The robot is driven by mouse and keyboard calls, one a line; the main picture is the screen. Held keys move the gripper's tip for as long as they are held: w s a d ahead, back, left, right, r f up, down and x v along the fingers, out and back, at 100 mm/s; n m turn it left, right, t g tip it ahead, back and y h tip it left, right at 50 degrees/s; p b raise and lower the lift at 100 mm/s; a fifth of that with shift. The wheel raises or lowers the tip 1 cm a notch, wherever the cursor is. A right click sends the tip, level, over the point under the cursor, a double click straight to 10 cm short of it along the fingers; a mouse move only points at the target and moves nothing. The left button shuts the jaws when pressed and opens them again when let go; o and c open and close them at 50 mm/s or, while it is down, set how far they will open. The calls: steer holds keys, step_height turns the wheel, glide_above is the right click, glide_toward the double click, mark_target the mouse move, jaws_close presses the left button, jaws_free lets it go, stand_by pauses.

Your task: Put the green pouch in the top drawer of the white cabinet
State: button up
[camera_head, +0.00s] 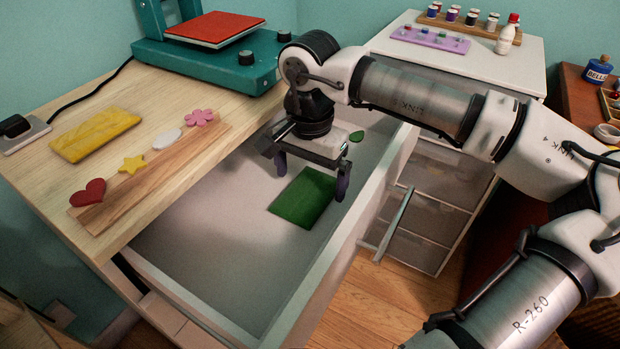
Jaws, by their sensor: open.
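The green pouch (305,199) is a flat dark green rectangle. It appears to lie on the pale floor of a wide open drawer (210,236), which is pulled out from under a wooden top. My gripper (312,178) points down over the drawer, with its two dark fingers spread apart near the pouch's far end and right side. The fingers do not look closed on the pouch. Whether a fingertip touches it cannot be told. A bar handle (394,226) is on the outside of the drawer front.
The wooden top (100,95) holds a red heart, yellow star, pink flower and teal press (215,55). At right, a white cabinet (480,70) with translucent drawers carries bottles and a purple tray. A small green leaf shape (356,136) lies beside my gripper. The drawer's near-left area is clear.

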mark_target(310, 189)
step_height(310, 189, up, 10)
steer(key=p, duration=0.1)
steer(key=shift+r+p, duration=0.2)
steer(key=shift+p, duration=0.2)
stand_by(1.0)
